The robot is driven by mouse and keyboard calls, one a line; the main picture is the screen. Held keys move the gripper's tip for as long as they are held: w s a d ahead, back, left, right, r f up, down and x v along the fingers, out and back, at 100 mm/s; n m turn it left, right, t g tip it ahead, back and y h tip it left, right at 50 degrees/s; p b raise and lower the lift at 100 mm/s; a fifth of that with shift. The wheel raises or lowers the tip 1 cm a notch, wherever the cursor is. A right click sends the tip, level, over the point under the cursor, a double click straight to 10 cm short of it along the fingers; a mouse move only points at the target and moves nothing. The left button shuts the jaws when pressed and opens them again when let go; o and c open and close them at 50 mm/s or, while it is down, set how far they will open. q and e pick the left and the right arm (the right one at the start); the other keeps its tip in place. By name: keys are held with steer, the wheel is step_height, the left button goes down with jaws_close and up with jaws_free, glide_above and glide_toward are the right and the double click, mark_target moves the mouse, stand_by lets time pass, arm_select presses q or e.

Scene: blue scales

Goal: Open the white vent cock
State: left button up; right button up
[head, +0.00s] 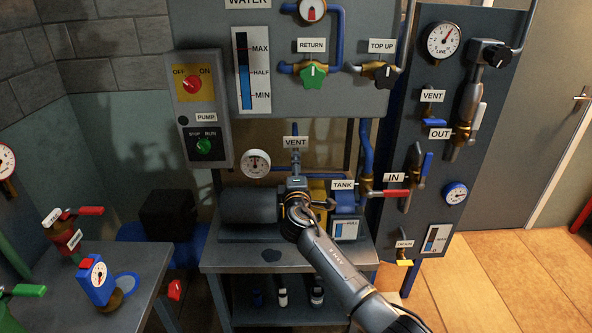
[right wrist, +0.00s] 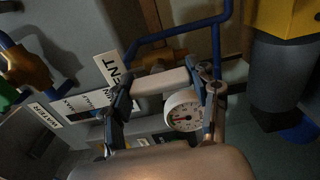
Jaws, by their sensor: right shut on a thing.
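The white vent cock's handle (right wrist: 160,82) shows in the right wrist view as a pale bar between my fingers, under the VENT sign (right wrist: 119,76). My right gripper (right wrist: 166,88) is shut on this handle. In the head view my right gripper (head: 296,190) is at the pump, below the VENT sign (head: 295,142) and a short blue pipe. There my gripper and wrist hide the handle, so its angle is hard to tell. My left gripper is not in view.
A round gauge (head: 256,163) is close left of my gripper. The TANK valve with a red handle (head: 390,193) is to the right. A panel (head: 455,215) with more valves stands further right. A side table (head: 140,262) with valves is at lower left.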

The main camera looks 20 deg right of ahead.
steer(key=o, duration=1.2)
steer(key=shift+c, duration=0.2)
steer(key=shift+s, duration=0.1)
steer(key=v, duration=1.2)
steer(key=shift+f, duration=0.1)
